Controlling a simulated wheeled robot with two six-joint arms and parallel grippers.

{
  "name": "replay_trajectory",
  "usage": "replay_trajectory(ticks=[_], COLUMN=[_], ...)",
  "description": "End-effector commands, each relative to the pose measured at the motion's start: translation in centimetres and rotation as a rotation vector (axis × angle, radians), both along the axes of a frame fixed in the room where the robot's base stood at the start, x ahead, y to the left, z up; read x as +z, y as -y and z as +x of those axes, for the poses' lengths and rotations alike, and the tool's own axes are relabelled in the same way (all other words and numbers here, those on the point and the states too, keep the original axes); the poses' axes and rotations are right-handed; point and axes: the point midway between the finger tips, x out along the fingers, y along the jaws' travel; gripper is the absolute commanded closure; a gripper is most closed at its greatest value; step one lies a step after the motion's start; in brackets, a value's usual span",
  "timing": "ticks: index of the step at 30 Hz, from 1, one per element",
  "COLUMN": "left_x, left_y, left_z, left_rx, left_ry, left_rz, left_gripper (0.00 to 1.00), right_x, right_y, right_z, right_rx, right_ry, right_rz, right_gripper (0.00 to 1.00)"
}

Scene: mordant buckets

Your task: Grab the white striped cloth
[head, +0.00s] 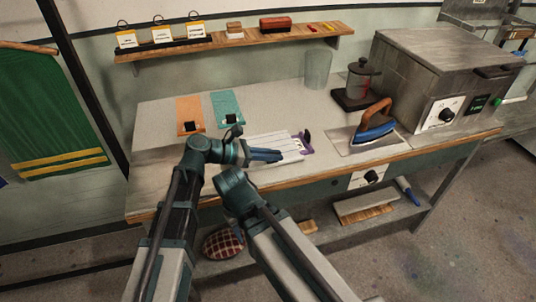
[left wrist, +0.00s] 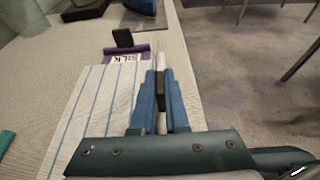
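The white striped cloth (head: 276,141) lies flat on the worktable, white with thin blue lines. It also shows in the left wrist view (left wrist: 88,110), with a purple end band lettered SILK and a small black tab standing at that end. My left gripper (head: 281,156) is over the cloth's near side, its blue fingers pointing right along it. In the left wrist view, its fingertips (left wrist: 160,74) are close together near the cloth's right edge. A dark piece shows between them, and I cannot tell whether any cloth is pinched.
An orange cloth (head: 189,112) and a teal cloth (head: 227,105) lie left of the white one. An iron (head: 376,131) rests on a plate to the right, before a grey oven-like box (head: 440,75). A glass jar (head: 318,68) stands behind. The table's front edge is close.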

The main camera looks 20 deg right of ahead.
Motion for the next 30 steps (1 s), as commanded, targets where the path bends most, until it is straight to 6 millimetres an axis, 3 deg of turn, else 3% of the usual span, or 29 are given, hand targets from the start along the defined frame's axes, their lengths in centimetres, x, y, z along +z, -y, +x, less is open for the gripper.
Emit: replay_trajectory(ticks=[17,23,30], left_x=[0.4,2.1,5.6], left_y=[0.0,0.0,0.0], left_z=[0.0,0.0,0.0], left_rx=[0.0,0.0,0.0], left_ry=[0.0,0.0,0.0], left_rz=[0.0,0.0,0.0], left_gripper=[1.0,1.0,1.0], right_x=[0.4,2.1,5.6], right_y=[0.0,0.0,0.0], right_z=[0.0,0.0,0.0], right_rx=[0.0,0.0,-0.001], right_ry=[0.0,0.0,0.0], right_rz=[0.0,0.0,0.0], right_gripper=[0.5,0.5,0.5])
